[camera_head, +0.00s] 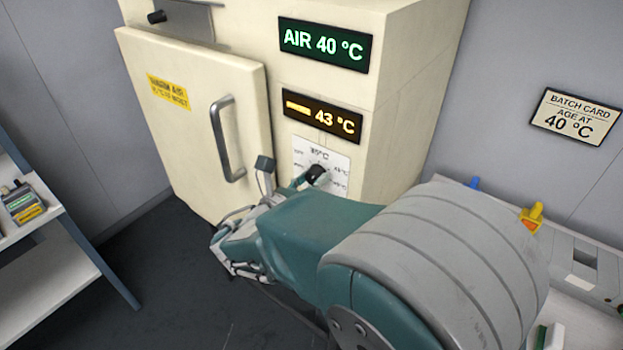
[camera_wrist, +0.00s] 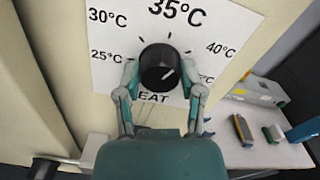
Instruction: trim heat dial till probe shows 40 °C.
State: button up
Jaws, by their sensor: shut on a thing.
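The black heat dial (camera_wrist: 160,66) sits on a white scale plate (camera_wrist: 112,66) marked from 25 °C upward, with 35 °C at the top and 40 °C at right. My gripper (camera_wrist: 158,80) has a finger on each side of the dial and is shut on it. A short pale mark shows on the dial's face; its exact reading is unclear. In the head view the dial (camera_head: 316,173) is partly behind my gripper. The amber display (camera_head: 322,116) reads 43 °C beside a bar-like symbol. The green display (camera_head: 325,45) above reads AIR 40 °C.
The cabinet door (camera_head: 185,120) with its metal handle (camera_head: 227,140) looks shut, left of the dial. A batch card (camera_head: 574,117) on the wall reads AGE AT 40 °C. A shelf (camera_head: 45,280) stands at left; a bench (camera_head: 590,255) with small items is at right.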

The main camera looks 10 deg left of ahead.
jog(key=shift+a+r+n, duration=0.15)
jog(key=shift+n, duration=0.35)
jog(key=o, duration=1.2)
jog(key=shift+w, duration=0.1)
jog(key=shift+c, duration=0.2)
jog(key=shift+a, duration=0.15)
jog(key=v, duration=1.2)
